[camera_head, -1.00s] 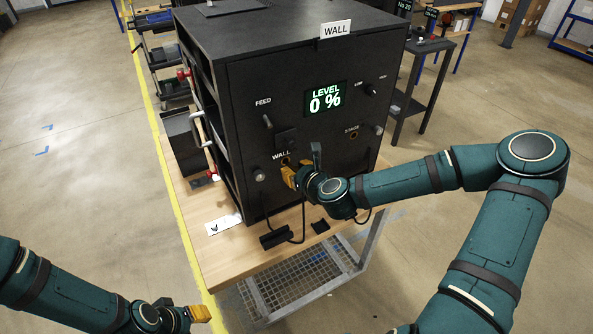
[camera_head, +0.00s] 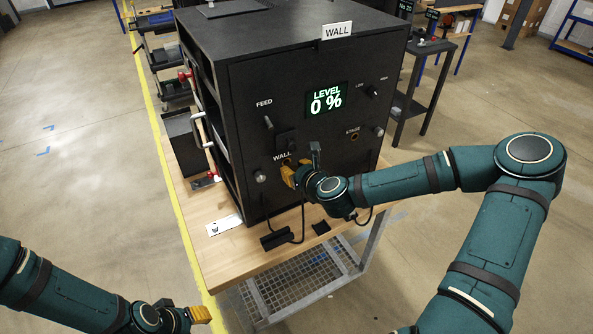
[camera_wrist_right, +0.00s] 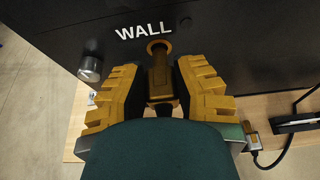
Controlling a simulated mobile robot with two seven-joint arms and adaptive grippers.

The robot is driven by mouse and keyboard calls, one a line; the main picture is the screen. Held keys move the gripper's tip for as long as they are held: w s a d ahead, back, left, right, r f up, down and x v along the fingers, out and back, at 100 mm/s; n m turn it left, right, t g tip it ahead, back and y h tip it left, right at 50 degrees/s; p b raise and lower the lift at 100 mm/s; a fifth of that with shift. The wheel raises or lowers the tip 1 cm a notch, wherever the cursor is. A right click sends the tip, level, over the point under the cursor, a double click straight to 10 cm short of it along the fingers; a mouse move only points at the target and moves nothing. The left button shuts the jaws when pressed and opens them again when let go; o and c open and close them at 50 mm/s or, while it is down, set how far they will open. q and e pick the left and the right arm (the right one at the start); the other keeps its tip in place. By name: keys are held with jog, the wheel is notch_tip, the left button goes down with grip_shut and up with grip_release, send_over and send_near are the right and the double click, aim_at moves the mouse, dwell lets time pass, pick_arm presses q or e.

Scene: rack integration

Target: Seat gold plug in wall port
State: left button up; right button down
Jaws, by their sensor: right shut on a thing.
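My right gripper (camera_head: 289,174) is at the front panel of the black box (camera_head: 240,85), just below the label WALL. In the right wrist view, its yellow fingers (camera_wrist_right: 158,85) are shut on the gold plug (camera_wrist_right: 159,78), which points at the wall port (camera_wrist_right: 158,46). The plug's tip is at the port's ring; I cannot tell how deep it sits. In the head view the fingers hide the plug. My left gripper (camera_head: 200,314) is at the bottom left, away from the box; its opening is unclear.
The box stands on a wooden bench (camera_head: 218,268). Its display (camera_head: 326,99) reads LEVEL 0 %. A stage port (camera_head: 354,137) and a knob (camera_head: 260,177) flank the wall port. A black block (camera_head: 275,241) with a cable lies below, near a white card (camera_head: 224,225).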

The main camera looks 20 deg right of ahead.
aim_at(290, 165)
jog(key=shift+w+a, duration=0.15)
jog(key=shift+w, duration=1.4)
jog(key=c, duration=0.7)
grip_release()
jog(key=shift+c, duration=0.2)
jog(key=v, duration=0.7)
jog(key=shift+s+r, duration=0.15)
jog(key=shift+s, duration=0.05)
jog(key=s+a+f+n+g+y+b, duration=0.2)
jog(key=s+a+f+n+g+b, duration=0.1)
jog(key=a+f+n, duration=0.5)
jog(key=s+a+f+n+g+y+b, duration=0.2)
jog(key=s+a+f+n+g+b, duration=0.15)
jog(key=a+f+n, duration=0.55)
jog(key=s+d+f+n+g+b, duration=0.1)
jog(key=s+f+n+g+b, duration=0.1)
jog(key=s+f+n, duration=0.3)
jog(key=s+f+n+g+h+b, duration=0.1)
jog(key=s+f+n+g+b, duration=0.2)
jog(key=s+f+n, duration=0.3)
notch_tip(290, 165, down, 5)
jog(key=n, duration=0.5)
jog(key=shift+d, duration=0.35)
